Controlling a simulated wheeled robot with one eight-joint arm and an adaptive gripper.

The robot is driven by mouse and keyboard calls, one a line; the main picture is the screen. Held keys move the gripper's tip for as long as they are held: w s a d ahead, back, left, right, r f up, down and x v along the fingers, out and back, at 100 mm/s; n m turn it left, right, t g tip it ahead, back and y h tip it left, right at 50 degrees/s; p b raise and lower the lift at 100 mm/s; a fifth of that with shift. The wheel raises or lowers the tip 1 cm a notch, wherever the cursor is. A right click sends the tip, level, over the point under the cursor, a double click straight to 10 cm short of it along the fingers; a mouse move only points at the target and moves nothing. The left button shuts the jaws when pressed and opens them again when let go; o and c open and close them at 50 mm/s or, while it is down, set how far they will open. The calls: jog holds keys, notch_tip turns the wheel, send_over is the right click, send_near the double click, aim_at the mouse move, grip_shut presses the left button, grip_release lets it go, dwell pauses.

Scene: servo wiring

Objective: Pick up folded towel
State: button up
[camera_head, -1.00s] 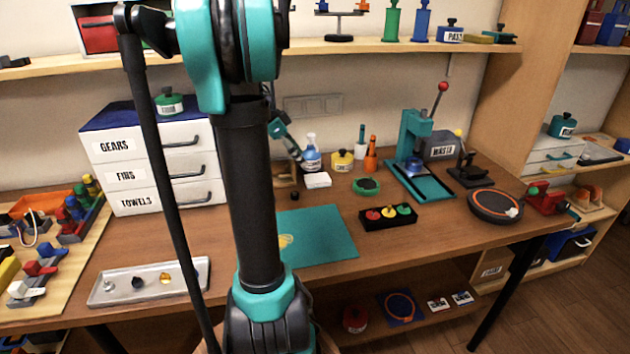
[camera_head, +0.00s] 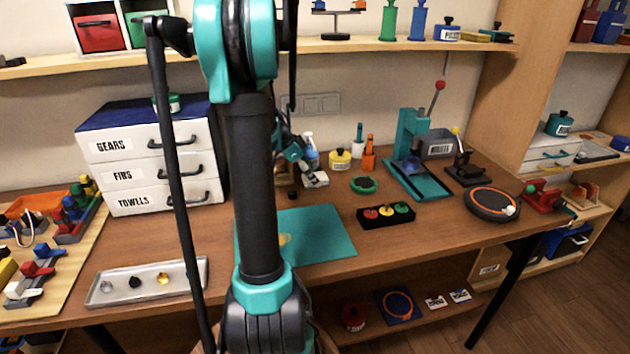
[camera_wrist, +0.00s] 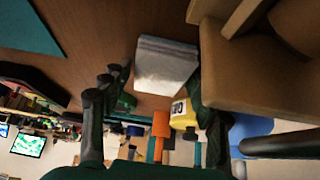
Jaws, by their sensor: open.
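The folded towel (camera_head: 317,181) is a small white-grey block lying on the wooden workbench, behind the teal mat. In the wrist view the towel (camera_wrist: 166,66) lies between the two dark fingers of my gripper (camera_wrist: 160,78). The fingers are spread, one on each side of it in the picture. I cannot tell whether they touch it. In the head view my gripper (camera_head: 302,170) is low at the towel, partly covering it, and my arm hides part of the bench.
A yellow container (camera_head: 340,160), an orange bottle (camera_head: 368,160) and a blue-white spray bottle (camera_head: 310,152) stand close behind the towel. A brown wooden stand (camera_wrist: 260,70) is beside my gripper. The teal mat (camera_head: 325,235) is in front. White drawers (camera_head: 150,172) stand at left.

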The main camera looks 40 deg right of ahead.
aim_at(321, 176)
jog(key=c, duration=0.7)
jog(key=shift+r, duration=0.1)
jog(key=shift+r, duration=0.6)
notch_tip(321, 176, up, 2)
jog(key=shift+r, duration=0.1)
jog(key=s+a, duration=0.3)
jog(key=s, duration=0.2)
jog(key=s+a, duration=0.2)
jog(key=s, duration=0.3)
jog(key=s+a, duration=0.3)
jog(key=s, duration=0.2)
jog(key=shift+s+a, duration=0.35)
jog(key=shift+s, duration=0.05)
